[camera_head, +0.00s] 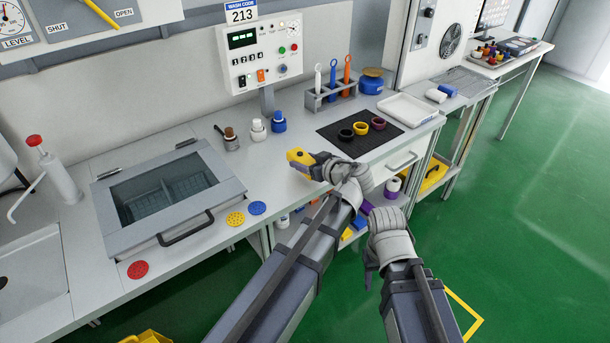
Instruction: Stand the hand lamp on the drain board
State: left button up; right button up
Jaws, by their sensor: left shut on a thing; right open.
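The hand lamp appears to be the small yellow thing with a dark part (299,157) in my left gripper (320,166). My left gripper is shut on it and holds it around the front edge of the bench, left of the black mat. The fingers and wrist hide part of it. A grey ribbed board (474,80) on the side table at the right looks like the drain board; it is well away from the lamp. My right gripper (370,262) is open and empty, low in front of the bench, with its fingers partly hidden.
A black mat (340,142) with several rings lies on the bench, beside a white tray (386,104). A tool rack (325,97) stands behind. White and blue rolls (436,95) lie near the ribbed board. A lidded basin (128,243) is at left. Green floor is free at right.

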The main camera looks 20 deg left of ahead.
pick_arm(q)
jog(key=shift+f+b, duration=1.75)
jog(key=shift+f, duration=0.05)
jog(key=shift+f, duration=0.15)
jog(key=o, duration=1.4)
jog(key=shift+o, duration=0.2)
